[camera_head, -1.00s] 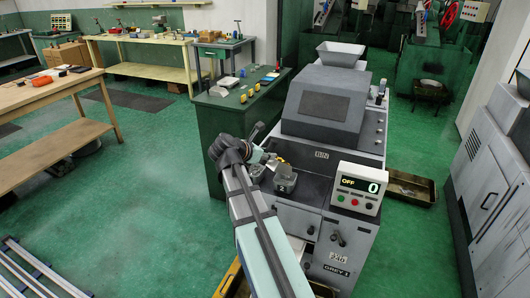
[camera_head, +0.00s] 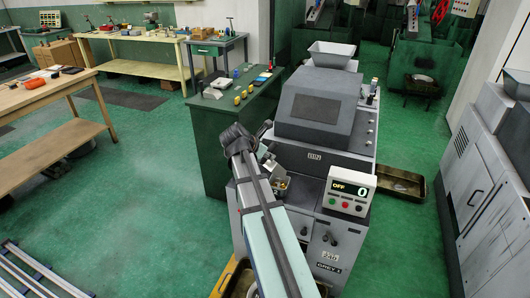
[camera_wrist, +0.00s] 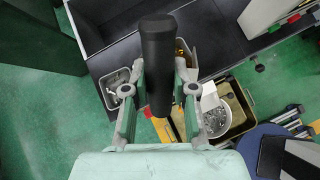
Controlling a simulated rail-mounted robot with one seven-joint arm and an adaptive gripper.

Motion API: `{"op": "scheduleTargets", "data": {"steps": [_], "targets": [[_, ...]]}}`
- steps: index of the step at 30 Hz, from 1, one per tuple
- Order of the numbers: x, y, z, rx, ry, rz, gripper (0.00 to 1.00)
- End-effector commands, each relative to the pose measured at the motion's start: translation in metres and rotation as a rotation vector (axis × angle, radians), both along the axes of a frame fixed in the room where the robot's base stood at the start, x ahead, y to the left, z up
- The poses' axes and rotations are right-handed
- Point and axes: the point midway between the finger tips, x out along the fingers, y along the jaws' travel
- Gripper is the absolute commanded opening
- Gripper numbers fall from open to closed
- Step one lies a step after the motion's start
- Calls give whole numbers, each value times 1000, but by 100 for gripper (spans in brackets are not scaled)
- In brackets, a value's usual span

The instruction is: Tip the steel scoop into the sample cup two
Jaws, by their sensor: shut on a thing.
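My gripper (camera_wrist: 158,98) is shut on the black handle of the steel scoop (camera_wrist: 158,60), which stands upright between the fingers in the wrist view. The handle hides most of what lies beyond it, and I cannot make out the scoop's bowl or its load. In the head view my gripper (camera_head: 262,155) is above the front deck of the grey machine, by a small grey box (camera_head: 281,188) with yellowish contents. Several small yellow cup-like things (camera_head: 243,94) stand on the green cabinet. No label is legible, so I cannot tell which is sample cup two.
The grey machine (camera_head: 318,115) stands right of my gripper, with a display box (camera_head: 350,190) reading OFF and 0. The green cabinet (camera_head: 215,140) is behind to the left. A white container (camera_wrist: 212,112) with grey pieces is low down.

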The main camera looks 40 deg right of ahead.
Motion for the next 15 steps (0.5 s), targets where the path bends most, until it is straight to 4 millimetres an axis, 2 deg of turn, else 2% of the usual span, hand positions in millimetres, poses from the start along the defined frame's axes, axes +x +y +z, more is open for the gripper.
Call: {"op": "scheduleTargets", "data": {"steps": [1,15], "targets": [[1,-3,6,9,1,0,0],[1,-19,11,120,5,0,0]]}}
